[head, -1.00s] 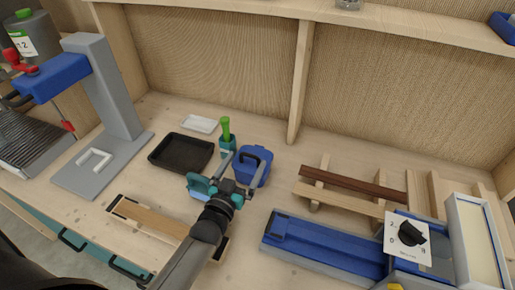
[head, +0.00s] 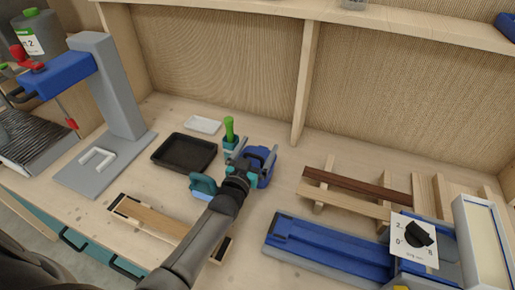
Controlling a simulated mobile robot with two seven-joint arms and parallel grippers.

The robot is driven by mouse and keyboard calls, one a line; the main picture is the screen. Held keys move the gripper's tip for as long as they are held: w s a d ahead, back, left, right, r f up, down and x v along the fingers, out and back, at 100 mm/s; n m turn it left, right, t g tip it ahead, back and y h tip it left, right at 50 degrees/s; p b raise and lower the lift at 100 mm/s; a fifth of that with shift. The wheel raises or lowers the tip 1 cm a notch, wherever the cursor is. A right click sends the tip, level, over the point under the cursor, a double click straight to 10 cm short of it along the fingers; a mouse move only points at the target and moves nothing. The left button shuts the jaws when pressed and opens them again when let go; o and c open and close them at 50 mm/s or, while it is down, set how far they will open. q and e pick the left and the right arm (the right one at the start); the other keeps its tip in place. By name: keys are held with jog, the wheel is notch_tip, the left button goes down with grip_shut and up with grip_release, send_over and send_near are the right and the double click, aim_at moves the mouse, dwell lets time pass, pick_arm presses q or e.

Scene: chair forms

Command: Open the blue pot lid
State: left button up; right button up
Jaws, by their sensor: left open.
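The blue pot (head: 266,180) stands on the workbench near the middle of the head view. Its blue lid (head: 262,151) is on top, and much of both is hidden behind my gripper. My left gripper (head: 256,154) is open over the lid, with one finger towards its left side and the other towards its right. I cannot tell whether the fingers touch the lid. My right gripper is not in view.
A teal holder with a green-handled tool (head: 229,130) stands close left of the pot. A teal object (head: 203,185) sits beside my left wrist. A black tray (head: 184,153) lies further left. Wooden strips (head: 358,188) and a blue-grey machine (head: 325,248) are at right.

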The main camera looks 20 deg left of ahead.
pick_arm(q)
grip_shut()
dwell(0.8)
